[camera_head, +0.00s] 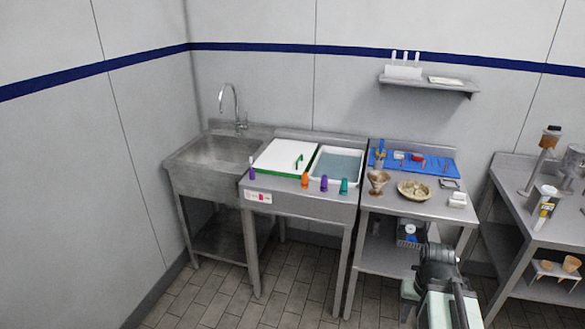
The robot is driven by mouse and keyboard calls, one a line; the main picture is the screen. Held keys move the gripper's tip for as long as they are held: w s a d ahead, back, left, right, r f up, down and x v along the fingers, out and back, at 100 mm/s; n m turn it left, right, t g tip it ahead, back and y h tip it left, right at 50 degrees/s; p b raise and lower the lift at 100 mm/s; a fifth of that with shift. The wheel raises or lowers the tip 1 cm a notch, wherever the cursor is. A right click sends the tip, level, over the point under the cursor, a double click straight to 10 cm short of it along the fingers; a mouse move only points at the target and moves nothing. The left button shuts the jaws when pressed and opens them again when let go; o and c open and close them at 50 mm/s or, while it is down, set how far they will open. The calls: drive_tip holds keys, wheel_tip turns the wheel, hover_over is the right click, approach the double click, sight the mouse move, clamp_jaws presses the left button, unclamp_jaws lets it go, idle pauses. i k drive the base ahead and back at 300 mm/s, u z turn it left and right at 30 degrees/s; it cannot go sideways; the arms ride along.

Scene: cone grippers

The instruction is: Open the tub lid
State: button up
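The white tub lid (275,155) lies flat on the steel counter beside the sink, with a green edge along its front and right. A green handle (298,162) stands up near its right side. Just right of it is an open tub (337,165) with a white rim and blue-grey contents. I cannot see whether anything lies under the lid. Dark and pale parts of my own arm show at the bottom right, in front of the right-hand tables and well apart from the lid. I cannot make out my gripper's fingertips.
Purple, orange and teal cone-shaped pieces stand along the counter's front edge, close to the tub. A sink (218,150) with a tall tap is at left. The table at right holds a blue mat (440,163), a bowl (413,190) and small tools. The floor before the counter is clear.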

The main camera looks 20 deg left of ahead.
sight(286, 156)
drive_tip(key=z, duration=0.15)
drive_tip(key=k, duration=0.25)
drive_tip(key=u, duration=0.9)
drive_tip(key=i, duration=1.1)
drive_tip(key=u, duration=1)
drive_tip(key=i, duration=1.7)
drive_tip(key=z, duration=0.4)
